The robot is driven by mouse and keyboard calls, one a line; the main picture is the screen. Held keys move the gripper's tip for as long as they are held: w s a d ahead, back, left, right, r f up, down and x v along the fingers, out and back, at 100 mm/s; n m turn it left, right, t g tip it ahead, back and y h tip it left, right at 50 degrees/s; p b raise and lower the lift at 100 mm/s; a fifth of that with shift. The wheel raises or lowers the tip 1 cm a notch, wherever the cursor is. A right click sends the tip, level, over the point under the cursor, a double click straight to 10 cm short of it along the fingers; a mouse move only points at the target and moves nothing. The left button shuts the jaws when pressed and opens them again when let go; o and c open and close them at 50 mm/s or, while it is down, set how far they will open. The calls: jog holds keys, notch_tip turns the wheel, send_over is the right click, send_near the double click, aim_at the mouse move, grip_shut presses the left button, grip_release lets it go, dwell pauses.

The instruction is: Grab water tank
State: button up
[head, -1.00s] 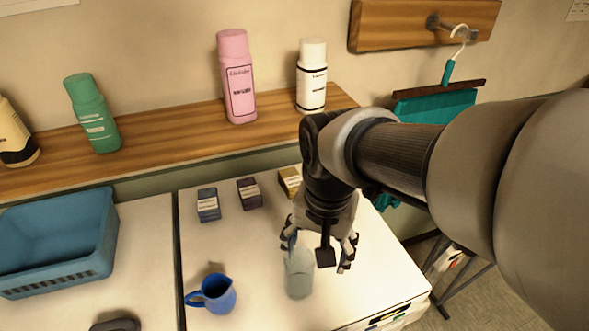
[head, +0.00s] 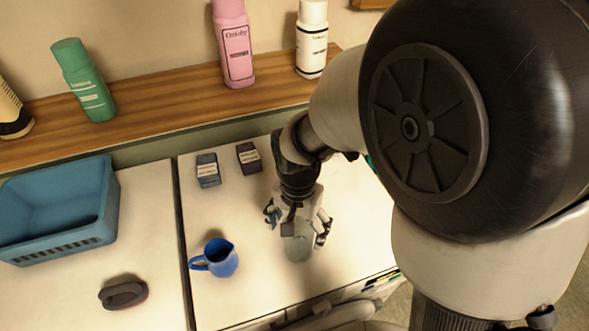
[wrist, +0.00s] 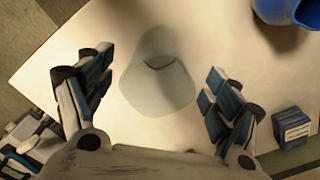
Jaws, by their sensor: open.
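The water tank (head: 299,247) is a pale, see-through grey-blue container on the white table top, partly hidden by my gripper in the head view. In the wrist view the water tank (wrist: 158,84) lies between the two fingers, toward the far side of their tips. My gripper (head: 297,230) is above and around it, with fingers spread wide. The open gripper also shows in the wrist view (wrist: 150,82), with a gap between each finger and the tank.
A blue jug (head: 216,258) stands left of the tank. Small boxes (head: 208,170) sit behind. A blue basket (head: 60,213) and a dark object (head: 123,294) are further left. Bottles (head: 233,45) stand on the wooden shelf (head: 150,108). The table's front edge is close.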

send_over(299, 237)
jog(key=s, duration=0.3)
jog(key=f, duration=0.2)
jog(key=f+b, duration=0.1)
jog(key=f, duration=0.2)
jog(key=shift+s+a+f, duration=0.1)
jog(key=shift+a+f, duration=0.1)
jog(key=shift+f, duration=0.1)
jog(key=shift+c, duration=0.2)
jog(key=shift+r, duration=0.1)
jog(key=c, duration=1.2)
